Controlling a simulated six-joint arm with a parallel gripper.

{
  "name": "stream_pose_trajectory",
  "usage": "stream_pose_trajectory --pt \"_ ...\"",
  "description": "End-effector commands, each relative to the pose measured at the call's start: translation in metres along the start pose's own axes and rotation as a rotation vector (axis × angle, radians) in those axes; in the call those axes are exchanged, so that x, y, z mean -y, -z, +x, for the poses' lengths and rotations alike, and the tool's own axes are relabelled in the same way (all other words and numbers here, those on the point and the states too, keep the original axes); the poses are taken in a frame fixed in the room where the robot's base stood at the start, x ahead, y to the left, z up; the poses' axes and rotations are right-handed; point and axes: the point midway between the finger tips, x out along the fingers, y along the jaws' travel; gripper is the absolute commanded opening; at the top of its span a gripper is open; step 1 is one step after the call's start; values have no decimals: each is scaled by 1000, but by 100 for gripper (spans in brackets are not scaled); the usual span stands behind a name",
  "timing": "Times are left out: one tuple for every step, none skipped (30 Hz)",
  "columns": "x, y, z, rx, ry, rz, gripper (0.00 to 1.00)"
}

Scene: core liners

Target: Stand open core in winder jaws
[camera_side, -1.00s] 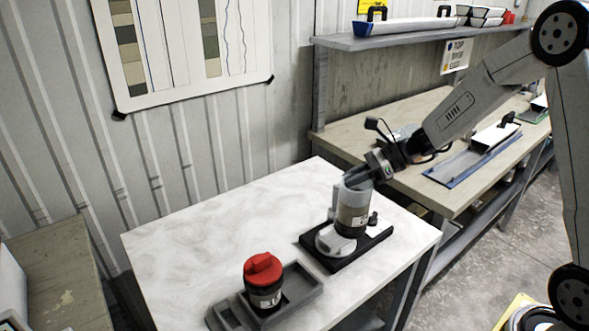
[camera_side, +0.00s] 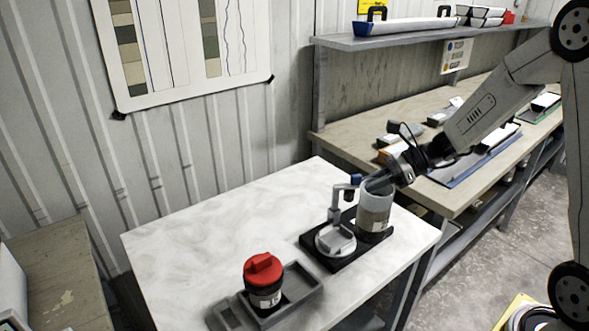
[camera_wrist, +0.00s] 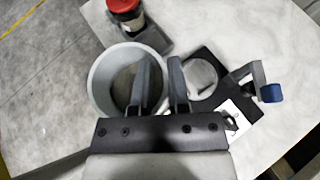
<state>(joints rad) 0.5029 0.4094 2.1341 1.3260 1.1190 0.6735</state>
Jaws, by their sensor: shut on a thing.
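The open core (camera_side: 375,212) is a grey, open-topped cylinder with a darker lower part and a white label. My gripper (camera_side: 388,182) is shut on its rim wall. In the wrist view, one finger of my gripper (camera_wrist: 161,70) is inside the core (camera_wrist: 97,85) and the other outside. The core is upright, or nearly so. The winder has a black base (camera_side: 317,250), grey jaws (camera_side: 336,240) and a blue-knobbed arm (camera_side: 347,188).
A red-capped core (camera_side: 263,282) stands in a grey tray (camera_side: 303,287) at the table's front. The white table (camera_side: 210,235) is clear at left and back. A wooden bench (camera_side: 450,195) with trays and small items is behind right, below a shelf (camera_side: 420,37).

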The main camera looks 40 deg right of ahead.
Motion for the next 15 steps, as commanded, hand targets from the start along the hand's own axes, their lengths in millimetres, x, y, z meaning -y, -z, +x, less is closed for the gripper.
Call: stream_pose_trajectory --pt "7 1 5 2 -1 -1 0" --pt "10 1 8 2 -1 -1 0" --pt "15 2 11 2 -1 -1 0" --pt "19 3 14 2 -1 -1 0" --pt "22 4 16 2 -1 0 0" --pt "27 4 19 2 -1 -1 0" --pt "31 5 22 2 -1 0 0" --pt "34 6 25 2 -1 -1 0" --pt "39 7 28 1 -1 0 0" --pt "43 7 31 1 -1 -1 0" --pt "47 8 33 1 -1 0 0" --pt "52 9 36 1 0 -1 0" --pt "55 10 39 2 0 -1 0" --pt "59 10 42 2 0 -1 0" --pt "61 14 45 2 0 1 0"
